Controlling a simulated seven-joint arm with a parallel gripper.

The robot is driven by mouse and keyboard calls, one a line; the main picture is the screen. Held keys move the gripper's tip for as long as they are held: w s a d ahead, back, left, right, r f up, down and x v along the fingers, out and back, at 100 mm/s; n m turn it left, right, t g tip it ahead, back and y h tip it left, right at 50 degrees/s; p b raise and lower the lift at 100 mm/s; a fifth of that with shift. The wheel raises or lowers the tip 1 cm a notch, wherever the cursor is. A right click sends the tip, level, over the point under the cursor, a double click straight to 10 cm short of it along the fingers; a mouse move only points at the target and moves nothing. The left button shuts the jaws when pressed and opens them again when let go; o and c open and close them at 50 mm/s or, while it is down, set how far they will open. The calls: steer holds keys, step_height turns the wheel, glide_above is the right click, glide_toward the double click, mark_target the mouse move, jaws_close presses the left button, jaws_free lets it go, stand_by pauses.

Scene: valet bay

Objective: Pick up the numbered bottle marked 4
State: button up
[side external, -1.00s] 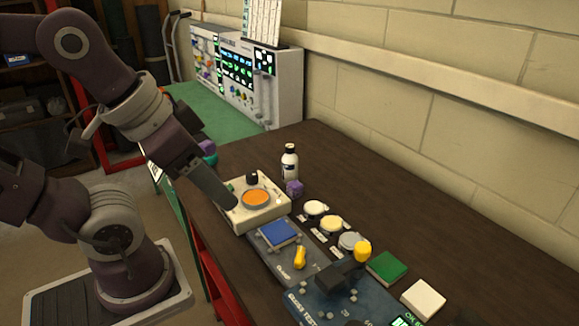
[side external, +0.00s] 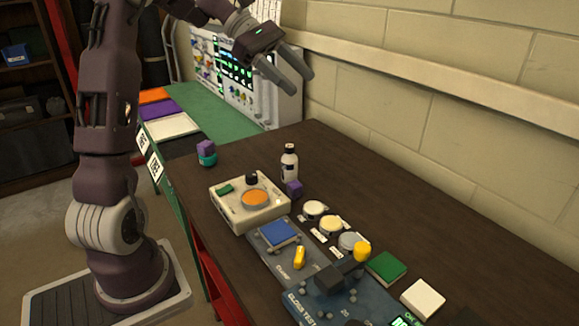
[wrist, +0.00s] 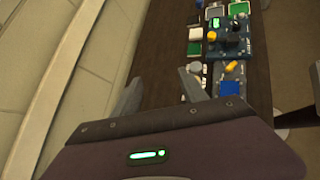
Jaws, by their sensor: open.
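A white bottle (side external: 289,163) with a black cap and a dark label stands upright on the dark table, behind the cream box. No number can be read on it. My gripper (side external: 300,82) is open and empty, high above the table, with its fingers above the bottle in the picture and clear of it. In the wrist view the two fingers of my gripper (wrist: 160,88) are apart with nothing between them. I cannot make out the bottle there.
Round pads, a blue pad (side external: 279,233) and a tester with a black lever (side external: 342,276) lie nearer. The table's right rear is clear.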

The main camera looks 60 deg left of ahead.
steer(key=w+a+f+n+t+h, duration=0.1)
steer(key=a+f+n+t, duration=0.15)
steer(key=a, duration=0.35)
steer(key=w+a+f+n+t, duration=0.1)
steer(key=a+n, duration=0.2)
steer(key=a, duration=0.2)
glide_toward(291, 151)
steer(key=shift+m, duration=0.25)
steer(key=x, duration=0.3)
steer(key=w+x, duration=0.1)
steer(key=x, duration=0.1)
steer(key=shift+a+r, duration=0.25)
steer(key=shift+r, duration=0.05)
steer(key=shift+w+d+f, duration=0.4)
steer(key=shift+d+f, duration=0.2)
steer(key=shift+f, duration=0.2)
steer(key=x, duration=0.5)
steer(key=shift+w+d+f, duration=0.1)
steer(key=shift+w+f, duration=0.1)
steer(key=shift+f, duration=0.1)
steer(key=shift+g, duration=0.25)
jaws_close()
